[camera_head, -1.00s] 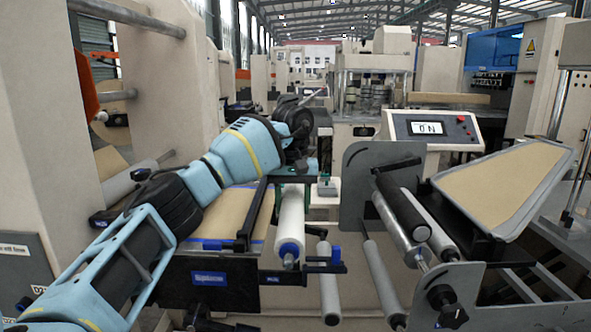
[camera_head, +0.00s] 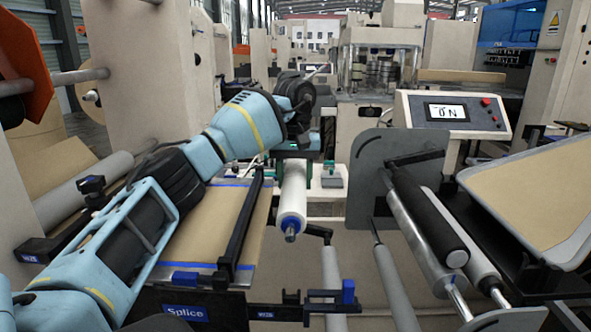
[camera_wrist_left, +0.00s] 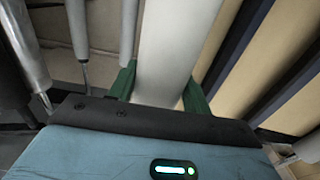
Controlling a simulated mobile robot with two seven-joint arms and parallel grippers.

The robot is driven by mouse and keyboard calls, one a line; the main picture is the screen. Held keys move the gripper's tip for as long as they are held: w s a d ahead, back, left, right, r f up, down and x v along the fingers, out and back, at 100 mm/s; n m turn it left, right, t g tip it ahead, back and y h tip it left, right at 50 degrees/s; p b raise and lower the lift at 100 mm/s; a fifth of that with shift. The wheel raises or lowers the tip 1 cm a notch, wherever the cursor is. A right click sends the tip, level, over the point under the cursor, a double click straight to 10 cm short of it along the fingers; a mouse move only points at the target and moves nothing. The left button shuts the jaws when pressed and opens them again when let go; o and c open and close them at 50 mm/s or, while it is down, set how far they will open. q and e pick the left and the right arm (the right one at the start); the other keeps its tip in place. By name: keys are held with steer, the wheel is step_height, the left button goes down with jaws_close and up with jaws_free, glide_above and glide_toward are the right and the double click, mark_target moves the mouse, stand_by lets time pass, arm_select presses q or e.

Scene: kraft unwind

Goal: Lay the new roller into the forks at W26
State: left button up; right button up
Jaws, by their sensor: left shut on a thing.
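The new roller (camera_head: 292,207) is white with a blue end cap and a metal shaft tip at its near end. My left gripper (camera_head: 294,172) is shut on it. In the left wrist view, the green fingers of the gripper (camera_wrist_left: 160,92) lie on either side of the white roller (camera_wrist_left: 178,45). In the head view, the roller hangs beyond and above a black fork bracket (camera_head: 300,308) with a blue end block and a small blue label, too small to read surely. The roller appears apart from the bracket. Its far end is hidden by my arm. My right gripper is out of view.
A splice table (camera_head: 200,222) with kraft paper and a black bar lies left of the roller. Grey rollers (camera_head: 334,278) stand below and right. A grey side plate (camera_head: 372,180) and a control panel (camera_head: 452,115) are to the right.

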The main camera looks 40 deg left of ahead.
arm_select(q)
steer(key=shift+w+a+r, duration=0.2)
steer(key=shift+w+a, duration=0.05)
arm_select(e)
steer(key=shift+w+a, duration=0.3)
arm_select(q)
steer(key=shift+s+d, duration=0.1)
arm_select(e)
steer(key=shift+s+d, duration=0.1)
arm_select(q)
steer(key=shift+f, duration=1.25)
steer(key=shift+f+b, duration=0.3)
steer(key=shift+f, duration=0.35)
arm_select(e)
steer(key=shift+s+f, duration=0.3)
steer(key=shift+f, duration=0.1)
arm_select(q)
steer(key=shift+f, duration=0.3)
